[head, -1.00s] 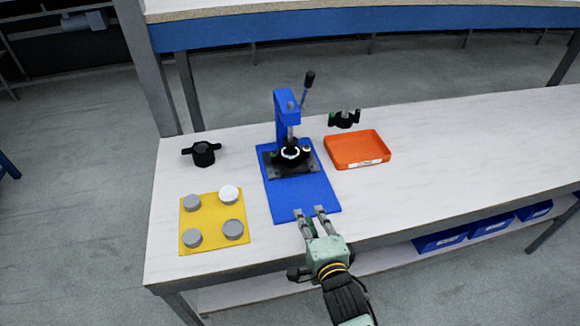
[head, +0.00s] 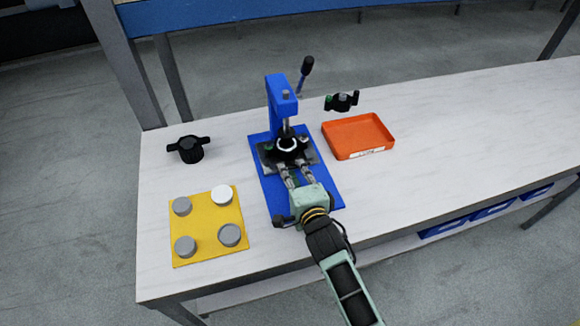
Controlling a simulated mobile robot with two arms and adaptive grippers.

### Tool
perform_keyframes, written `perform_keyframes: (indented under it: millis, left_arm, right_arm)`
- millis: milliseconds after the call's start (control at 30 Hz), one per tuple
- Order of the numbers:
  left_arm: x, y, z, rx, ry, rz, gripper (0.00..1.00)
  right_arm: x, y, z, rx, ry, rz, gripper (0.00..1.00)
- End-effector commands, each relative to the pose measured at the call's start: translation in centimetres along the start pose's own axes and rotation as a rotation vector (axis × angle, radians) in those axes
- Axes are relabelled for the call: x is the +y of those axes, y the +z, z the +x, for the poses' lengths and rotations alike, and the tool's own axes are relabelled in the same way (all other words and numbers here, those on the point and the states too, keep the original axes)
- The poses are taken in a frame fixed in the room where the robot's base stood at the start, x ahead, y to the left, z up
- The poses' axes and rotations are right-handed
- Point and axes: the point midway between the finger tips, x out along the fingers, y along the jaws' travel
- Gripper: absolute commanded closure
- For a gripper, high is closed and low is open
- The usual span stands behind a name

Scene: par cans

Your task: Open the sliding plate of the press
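The blue press (head: 279,95) stands on a blue mat (head: 267,196) on the bench, its lever (head: 304,75) raised and tilted back. At its foot is the dark sliding plate (head: 268,158), with a black part (head: 289,145) bearing a white ring on it, under the ram. My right gripper (head: 296,168) is at the front edge of the plate, fingers apart and pointing at it. A dark piece shows between the fingers. I cannot tell whether they touch the plate. My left gripper is not in view.
A yellow mat (head: 206,226) with several round grey and white pieces lies at left. A black winged part (head: 187,149) stands behind it. An orange tray (head: 358,137) and another black part (head: 343,102) are right of the press. The bench at right is clear.

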Motion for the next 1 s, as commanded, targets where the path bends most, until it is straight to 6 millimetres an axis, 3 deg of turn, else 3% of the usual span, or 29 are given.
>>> perform_keyframes:
  millis: [100,267,500,700,1000]
  left_arm:
    - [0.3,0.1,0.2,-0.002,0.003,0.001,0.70]
    - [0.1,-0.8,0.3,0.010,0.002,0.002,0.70]
    - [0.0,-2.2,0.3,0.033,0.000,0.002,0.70]
    - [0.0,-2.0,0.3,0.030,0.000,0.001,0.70]
    - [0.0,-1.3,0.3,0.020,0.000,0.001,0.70]
  right_arm:
    - [0.0,0.0,1.6,0.000,-0.002,0.000,0.83]
    - [0.0,0.0,2.5,0.000,-0.001,0.001,0.83]
    - [0.0,0.0,2.6,0.000,0.000,0.001,0.83]
    - [0.0,0.0,2.6,0.000,0.000,0.001,1.00]
    - [0.0,0.0,2.6,0.000,0.000,0.001,1.00]
